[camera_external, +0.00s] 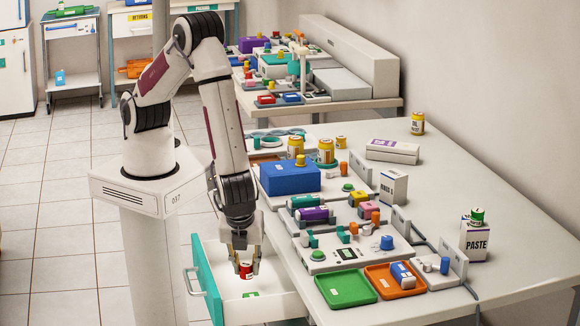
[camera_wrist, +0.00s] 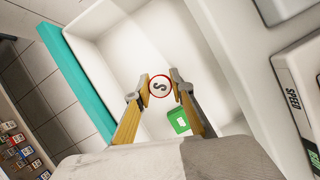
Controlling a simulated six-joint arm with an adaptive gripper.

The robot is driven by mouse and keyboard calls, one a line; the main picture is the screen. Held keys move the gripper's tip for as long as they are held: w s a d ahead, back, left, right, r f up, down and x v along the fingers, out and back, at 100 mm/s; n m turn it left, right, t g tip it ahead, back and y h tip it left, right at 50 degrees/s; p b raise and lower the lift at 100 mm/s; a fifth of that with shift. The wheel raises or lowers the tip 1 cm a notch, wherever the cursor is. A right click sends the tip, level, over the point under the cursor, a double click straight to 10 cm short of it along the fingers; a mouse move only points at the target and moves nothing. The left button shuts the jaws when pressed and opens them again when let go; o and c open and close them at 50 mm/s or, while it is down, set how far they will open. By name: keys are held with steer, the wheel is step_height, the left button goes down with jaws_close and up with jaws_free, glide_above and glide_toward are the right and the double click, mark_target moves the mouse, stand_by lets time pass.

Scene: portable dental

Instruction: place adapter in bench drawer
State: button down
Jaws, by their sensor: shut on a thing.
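The adapter (camera_external: 246,270) is a small red cylinder; in the wrist view its round top (camera_wrist: 160,86) is white with a red rim and a dark letter S. My gripper (camera_external: 245,264) is shut on it, one fingertip on each side, and it also shows in the wrist view (camera_wrist: 161,87). The bench drawer (camera_external: 268,303) is pulled open, white inside with a teal front. My gripper points down inside the drawer opening. I cannot tell whether the adapter touches the drawer floor. A green item with a white label (camera_wrist: 178,122) lies in the drawer close to the adapter.
The bench top (camera_external: 470,200) is to the right of the drawer. A white device (camera_external: 345,256), a green tray (camera_external: 345,288) and an orange tray (camera_external: 385,290) stand near its front edge. The drawer floor (camera_wrist: 120,50) beyond the adapter is clear.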

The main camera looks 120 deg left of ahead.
mark_target(246, 276)
steer(key=shift+f, duration=1.7)
steer(key=shift+f, duration=0.15)
steer(key=c, duration=1.8)
jaws_free()
steer(key=shift+o, duration=0.2)
steer(key=v, duration=1.2)
steer(key=shift+r, duration=0.2)
